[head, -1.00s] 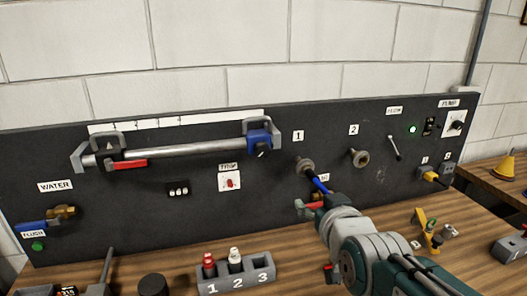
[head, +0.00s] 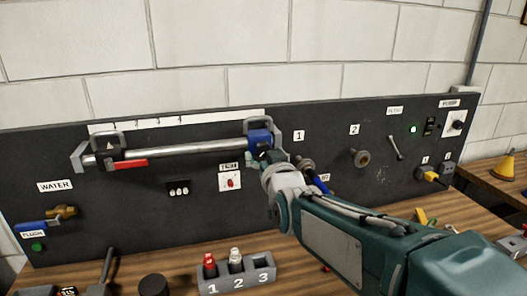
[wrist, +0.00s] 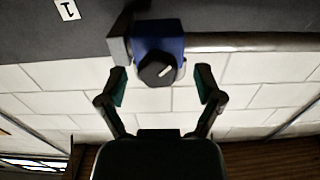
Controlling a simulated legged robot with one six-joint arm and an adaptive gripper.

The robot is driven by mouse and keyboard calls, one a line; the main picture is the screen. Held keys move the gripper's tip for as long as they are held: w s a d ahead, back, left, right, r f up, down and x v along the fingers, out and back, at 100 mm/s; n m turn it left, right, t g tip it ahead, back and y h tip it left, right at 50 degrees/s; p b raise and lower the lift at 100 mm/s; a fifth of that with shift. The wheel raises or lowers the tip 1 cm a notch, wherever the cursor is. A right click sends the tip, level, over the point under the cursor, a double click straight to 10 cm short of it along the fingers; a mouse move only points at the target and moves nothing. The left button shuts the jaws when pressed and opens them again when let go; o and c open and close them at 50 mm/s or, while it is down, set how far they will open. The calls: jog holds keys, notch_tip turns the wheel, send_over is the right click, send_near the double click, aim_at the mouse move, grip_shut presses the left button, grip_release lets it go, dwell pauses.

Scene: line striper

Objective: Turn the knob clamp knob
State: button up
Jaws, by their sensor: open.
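The clamp knob (wrist: 157,70) is black with a white pointer line and sits on a blue clamp block (wrist: 159,37) at one end of a metal bar (wrist: 250,41). In the head view the blue block (head: 259,139) is at the bar's right end, and my arm largely hides the knob. My gripper (wrist: 158,80) is open in the wrist view, with one finger on each side of the knob and a visible gap to both. In the head view my gripper (head: 268,160) is right at the block.
A red lever (head: 126,165) is near the bar's left end. The trim dial (head: 230,178) is below the bar. Port 1 (head: 305,165) is close right of my gripper, with a blue-handled part below it. A numbered holder (head: 237,283) stands on the bench below.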

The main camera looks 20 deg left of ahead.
jog(key=shift+x, duration=0.95)
jog(key=shift+d, duration=0.1)
jog(key=c, duration=1.2)
